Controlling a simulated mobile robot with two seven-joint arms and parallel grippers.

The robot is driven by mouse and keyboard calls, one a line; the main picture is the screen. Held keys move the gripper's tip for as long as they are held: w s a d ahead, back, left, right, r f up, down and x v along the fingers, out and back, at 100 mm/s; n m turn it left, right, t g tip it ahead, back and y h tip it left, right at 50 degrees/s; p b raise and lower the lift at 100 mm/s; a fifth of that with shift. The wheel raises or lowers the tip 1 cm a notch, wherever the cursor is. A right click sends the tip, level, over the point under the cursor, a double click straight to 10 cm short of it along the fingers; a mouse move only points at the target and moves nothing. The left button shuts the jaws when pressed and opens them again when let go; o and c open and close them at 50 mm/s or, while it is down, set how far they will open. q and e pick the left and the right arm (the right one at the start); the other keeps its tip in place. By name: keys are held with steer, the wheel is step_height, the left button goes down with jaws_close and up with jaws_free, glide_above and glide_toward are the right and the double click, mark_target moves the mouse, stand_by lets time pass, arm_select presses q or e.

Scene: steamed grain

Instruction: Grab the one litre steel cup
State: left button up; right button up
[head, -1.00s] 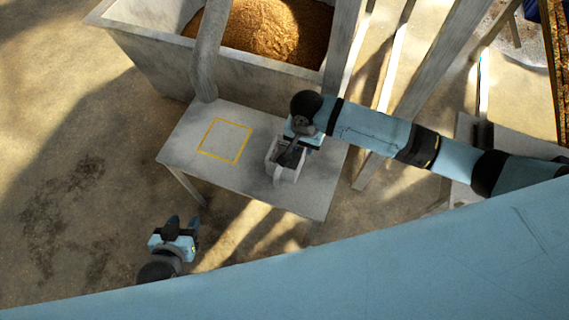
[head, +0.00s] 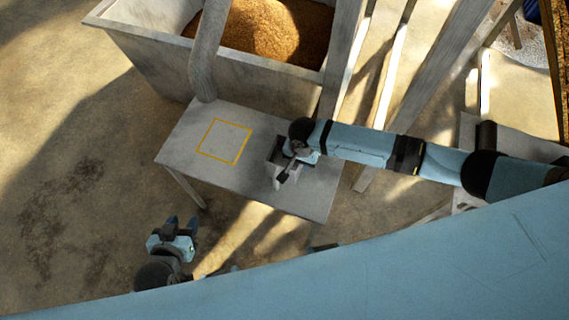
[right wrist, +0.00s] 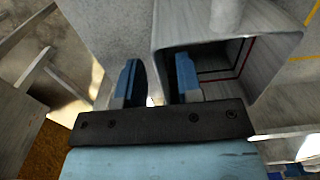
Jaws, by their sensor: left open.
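The steel cup (head: 293,173) is a box-shaped grey metal vessel, upright on the small table (head: 245,180), partly hidden by my right gripper (head: 284,163). In the right wrist view the cup (right wrist: 275,30) opens toward the camera, with red lines on its inner wall and a grey protruding piece at the top. The fingers of my right gripper (right wrist: 157,80) are apart there, one in front of the cup's opening and one outside its left wall. I cannot tell whether they touch it. My left gripper (head: 182,228) is open and empty, in front of the table.
A yellow square outline (head: 224,141) marks clear tabletop left of the cup. A large trough (head: 150,65) of brown grain (head: 265,30) stands behind the table. A grey tube (head: 207,55) comes down to the table's back edge. Slanted beams (head: 425,70) stand at the right.

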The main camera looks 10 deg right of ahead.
jaws_close()
steer(key=shift+r, duration=0.1)
stand_by(1.2)
